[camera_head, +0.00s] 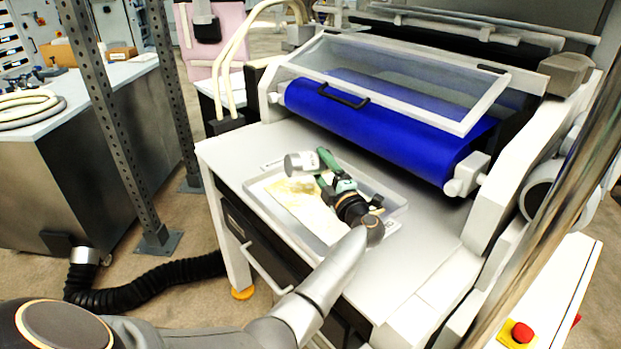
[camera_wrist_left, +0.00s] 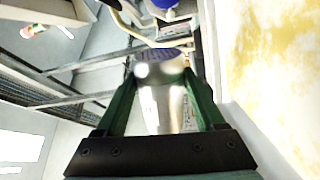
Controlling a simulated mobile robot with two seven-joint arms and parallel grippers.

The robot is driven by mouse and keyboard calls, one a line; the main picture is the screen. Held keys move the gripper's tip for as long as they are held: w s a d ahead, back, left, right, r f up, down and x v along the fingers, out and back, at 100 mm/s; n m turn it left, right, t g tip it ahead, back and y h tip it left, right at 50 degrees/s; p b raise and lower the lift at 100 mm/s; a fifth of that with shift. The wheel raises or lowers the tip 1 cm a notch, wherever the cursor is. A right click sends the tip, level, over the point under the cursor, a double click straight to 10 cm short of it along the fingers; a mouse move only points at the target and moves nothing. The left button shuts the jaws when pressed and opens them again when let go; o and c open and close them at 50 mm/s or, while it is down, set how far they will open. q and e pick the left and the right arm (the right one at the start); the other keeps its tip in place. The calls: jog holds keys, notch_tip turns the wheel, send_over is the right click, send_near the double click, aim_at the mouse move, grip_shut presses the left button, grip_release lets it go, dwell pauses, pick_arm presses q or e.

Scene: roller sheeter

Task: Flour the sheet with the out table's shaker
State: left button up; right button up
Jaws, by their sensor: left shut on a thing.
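My left gripper (camera_head: 319,168) has green fingers and is shut on the silvery metal shaker (camera_head: 301,163). In the left wrist view the shaker (camera_wrist_left: 163,104) sits between the two fingers (camera_wrist_left: 163,92), its perforated lid pointing away from the palm. In the head view the shaker looks tipped on its side above the far left part of a shallow tray (camera_head: 396,217). A pale yellow sheet with whitish patches (camera_head: 300,200) lies in the tray, partly hidden by my gripper. The sheet also fills the right of the left wrist view (camera_wrist_left: 285,75). My right gripper is not in view.
The tray rests on the sheeter's table (camera_head: 238,160). Behind it are a blue roller (camera_head: 380,128) and a clear framed guard (camera_head: 400,80) with a black handle. A red stop button (camera_head: 521,333) is at lower right. Steel posts (camera_head: 107,120) stand at left.

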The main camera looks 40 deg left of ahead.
aim_at(309, 173)
pick_arm(q)
jog(key=shift+w+d, duration=0.15)
jog(key=shift+w, duration=0.15)
jog(key=shift+r, duration=0.1)
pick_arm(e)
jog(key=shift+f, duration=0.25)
pick_arm(q)
jog(key=shift+s+r+p, duration=0.15)
jog(key=shift+s+p, duration=0.05)
jog(key=shift+p, duration=0.25)
jog(key=s+a+p, duration=0.1)
jog(key=s+p, duration=0.2)
jog(key=shift+a, duration=0.4)
jog(key=shift+s+a, duration=0.15)
jog(key=shift+s, duration=0.15)
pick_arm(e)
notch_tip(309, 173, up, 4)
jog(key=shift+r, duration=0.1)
pick_arm(q)
jog(key=shift+w+f, duration=0.1)
jog(key=shift+f, duration=0.1)
